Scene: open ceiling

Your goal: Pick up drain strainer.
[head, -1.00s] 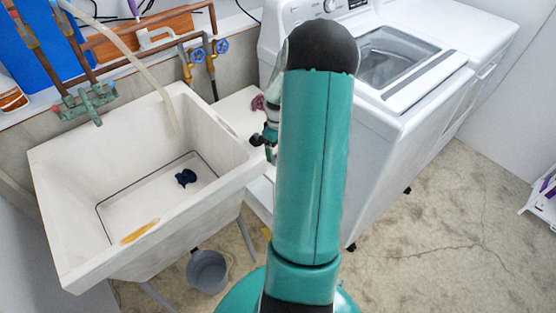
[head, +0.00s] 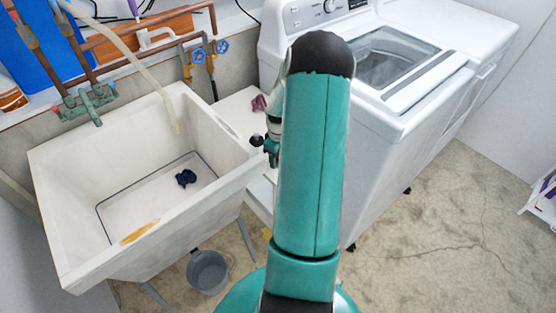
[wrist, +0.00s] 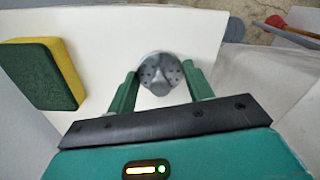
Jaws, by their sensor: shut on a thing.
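A grey, round drain strainer (wrist: 160,73) with small holes is between the two green fingers of my gripper (wrist: 161,88) in the wrist view. The fingers are shut on it, one at each side. Behind it is a white surface. In the head view my gripper (head: 268,146) shows small beside the sink's right rim, partly hidden by my arm. A small dark round thing shows at its tip there, too small to make out.
A green and yellow sponge (wrist: 45,73) lies on the white surface (wrist: 100,25). The white sink (head: 60,170) at left holds a dark blue cloth (head: 186,178). A white washing machine (head: 335,150) stands at right. A grey bucket (head: 208,271) is on the floor.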

